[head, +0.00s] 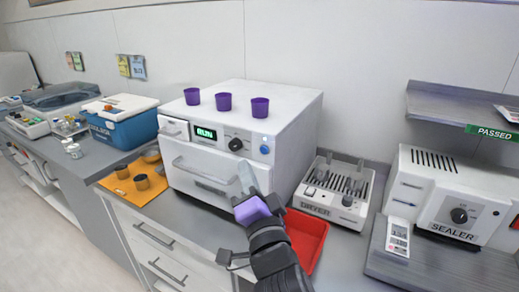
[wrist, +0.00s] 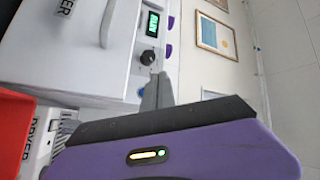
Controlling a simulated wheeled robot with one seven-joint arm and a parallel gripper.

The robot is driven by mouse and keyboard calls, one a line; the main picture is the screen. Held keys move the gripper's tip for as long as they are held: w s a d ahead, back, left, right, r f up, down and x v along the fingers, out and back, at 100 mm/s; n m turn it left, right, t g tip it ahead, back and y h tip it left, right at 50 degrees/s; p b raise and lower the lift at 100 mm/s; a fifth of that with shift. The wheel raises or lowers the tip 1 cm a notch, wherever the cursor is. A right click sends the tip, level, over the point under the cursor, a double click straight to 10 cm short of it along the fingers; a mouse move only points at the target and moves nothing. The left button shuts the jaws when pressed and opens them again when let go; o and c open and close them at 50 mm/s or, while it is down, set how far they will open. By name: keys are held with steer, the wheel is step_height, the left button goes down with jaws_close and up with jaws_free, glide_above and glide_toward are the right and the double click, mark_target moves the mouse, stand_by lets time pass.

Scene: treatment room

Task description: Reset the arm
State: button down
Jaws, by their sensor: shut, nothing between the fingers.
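My gripper (head: 246,178) is raised in front of the white sterilizer-like machine (head: 204,167), near the right part of its front. Its two grey fingers are together with nothing between them. In the wrist view my gripper (wrist: 157,88) points at the machine's front, close to the dark knob (wrist: 149,57) and the green display (wrist: 152,22). My arm comes up from the bottom of the head view and hides part of the machine's lower right front.
Purple cups (head: 224,102) stand on the machine. A red tray (head: 306,240) lies beside my arm, before the dryer (head: 346,208). A sealer (head: 450,200) stands right. An orange mat (head: 122,186) with brown cups and a blue cooler (head: 125,134) are left.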

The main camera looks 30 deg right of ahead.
steer(key=s+f+n+g+y, duration=0.1)
steer(key=s+f+n, duration=0.3)
steer(key=s, duration=1)
steer(key=s+f+n+g+y, duration=0.1)
steer(key=s+f+n+g, duration=0.1)
steer(key=s+f+n, duration=0.3)
steer(key=s+d+f+n+g+y, duration=0.1)
steer(key=s+f+n, duration=0.3)
steer(key=s+f, duration=0.6)
steer(key=s+g, duration=0.1)
steer(key=s, duration=1.1)
steer(key=shift+s+f+n+y, duration=0.3)
steer(key=shift+f, duration=0.1)
